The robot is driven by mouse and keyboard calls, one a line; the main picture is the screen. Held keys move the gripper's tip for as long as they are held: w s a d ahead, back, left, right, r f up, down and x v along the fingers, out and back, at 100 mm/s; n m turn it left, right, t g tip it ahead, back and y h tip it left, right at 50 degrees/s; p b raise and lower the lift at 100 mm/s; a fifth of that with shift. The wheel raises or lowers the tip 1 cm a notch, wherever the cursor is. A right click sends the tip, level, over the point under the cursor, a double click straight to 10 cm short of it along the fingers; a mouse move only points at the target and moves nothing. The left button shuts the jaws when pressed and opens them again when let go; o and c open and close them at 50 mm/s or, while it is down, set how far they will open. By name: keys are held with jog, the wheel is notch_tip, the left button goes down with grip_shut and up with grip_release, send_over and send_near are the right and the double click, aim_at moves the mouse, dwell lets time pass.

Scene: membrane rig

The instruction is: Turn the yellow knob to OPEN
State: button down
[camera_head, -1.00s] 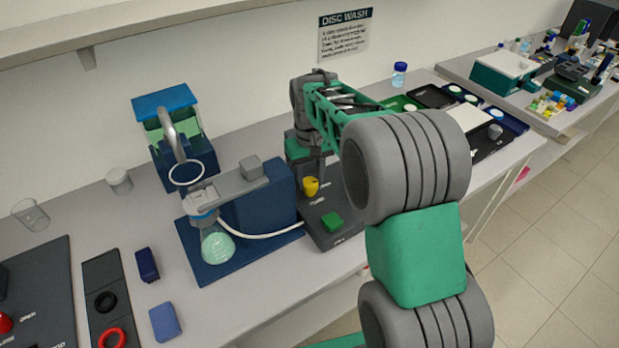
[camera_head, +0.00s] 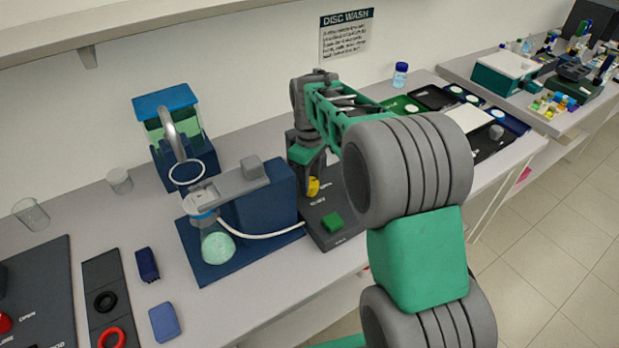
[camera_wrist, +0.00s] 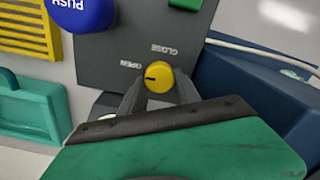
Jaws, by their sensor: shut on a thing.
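The yellow knob (camera_head: 313,187) stands on a dark panel (camera_head: 322,235) in the head view, partly hidden by my gripper (camera_head: 308,180). In the wrist view the knob (camera_wrist: 158,74) sits between the two fingers of my gripper (camera_wrist: 159,84), which is shut on its sides. The printed OPEN label lies just left of the knob and CLOSE above it, both upside down in this view. A small dark mark on the knob's face lies on its left part, toward the OPEN side.
A green block (camera_head: 332,221) sits on the same panel, in front of the knob. A blue PUSH button (camera_wrist: 82,12) is at the wrist view's upper left. Left of the panel, a blue rig (camera_head: 268,200) holds a flask (camera_head: 218,246), with a white tube running across.

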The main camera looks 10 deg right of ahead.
dwell(0.4)
jog(key=c, duration=0.9)
grip_release()
jog(key=shift+o, duration=0.2)
notch_tip(320, 180, up, 8)
jog(key=shift+f+b, duration=0.1)
jog(key=shift+b, duration=0.45)
